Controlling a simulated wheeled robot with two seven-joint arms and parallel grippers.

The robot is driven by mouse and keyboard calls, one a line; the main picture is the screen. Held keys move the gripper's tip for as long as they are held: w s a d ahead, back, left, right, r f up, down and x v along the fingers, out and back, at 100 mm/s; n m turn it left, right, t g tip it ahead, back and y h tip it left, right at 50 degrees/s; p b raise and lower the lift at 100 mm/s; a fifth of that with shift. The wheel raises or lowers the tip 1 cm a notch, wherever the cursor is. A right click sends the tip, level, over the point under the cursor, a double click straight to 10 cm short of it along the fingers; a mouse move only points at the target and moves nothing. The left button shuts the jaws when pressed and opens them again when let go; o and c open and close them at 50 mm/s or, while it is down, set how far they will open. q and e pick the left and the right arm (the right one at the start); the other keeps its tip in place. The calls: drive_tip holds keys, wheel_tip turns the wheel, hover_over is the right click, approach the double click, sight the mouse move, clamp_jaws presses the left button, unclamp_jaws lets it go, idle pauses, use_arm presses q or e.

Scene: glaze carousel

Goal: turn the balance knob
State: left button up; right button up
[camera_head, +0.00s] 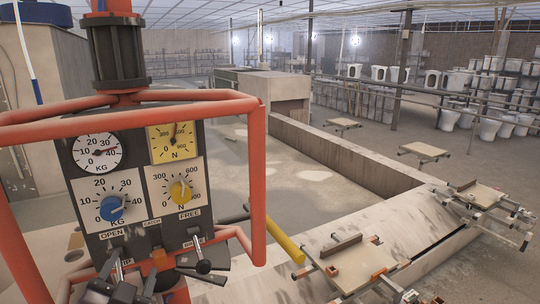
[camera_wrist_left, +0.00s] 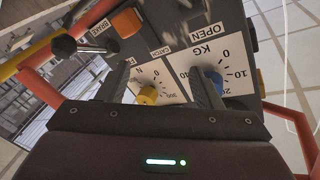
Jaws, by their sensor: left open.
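A dark control panel (camera_head: 144,178) stands at the left in the head view. A blue knob (camera_head: 111,208) sits on its KG dial and a yellow knob (camera_head: 180,191) on its N dial. I cannot read the word balance on either. My left gripper (camera_head: 123,290) is low in the head view, below the panel, and only partly visible. In the left wrist view the panel is upside down. The open fingers (camera_wrist_left: 162,88) stand apart, with the yellow knob (camera_wrist_left: 148,95) seen between them. The blue knob (camera_wrist_left: 215,88) is partly behind the right finger.
An orange tube frame (camera_head: 258,180) surrounds the panel. Black-knobbed levers (camera_head: 203,266) stick out below the OPEN and FREE labels. A KG gauge (camera_head: 97,153) and a yellow N gauge (camera_head: 172,140) sit above the knobs. A yellow bar (camera_head: 287,242) is at the right.

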use_arm(q)
drive_tip(key=s+d+f+n+g+h, duration=0.1)
drive_tip(key=s+d+f+g+h, duration=0.2)
drive_tip(key=f, duration=0.4)
drive_tip(key=s+d+f+g, duration=0.2)
drive_tip(key=d+f+g, duration=0.15)
drive_tip(key=f, duration=0.35)
drive_tip(key=s+d+f+n+g, duration=0.2)
drive_tip(key=s+f+g, duration=0.6)
drive_tip(key=s+f, duration=0.15)
wheel_tip(320, 180, down, 30)
drive_tip(key=s+b, duration=0.2)
drive_tip(key=b, duration=0.1)
drive_tip(key=s+a+f+g+b, duration=0.2)
drive_tip(key=s+a+f+b, duration=0.1)
drive_tip(key=s+f, duration=1.7)
wheel_tip(320, 180, down, 4)
drive_tip(key=shift+s+a+r+m, duration=0.1)
drive_tip(key=shift+s+a+m, duration=0.1)
drive_tip(key=shift+a+m, duration=0.15)
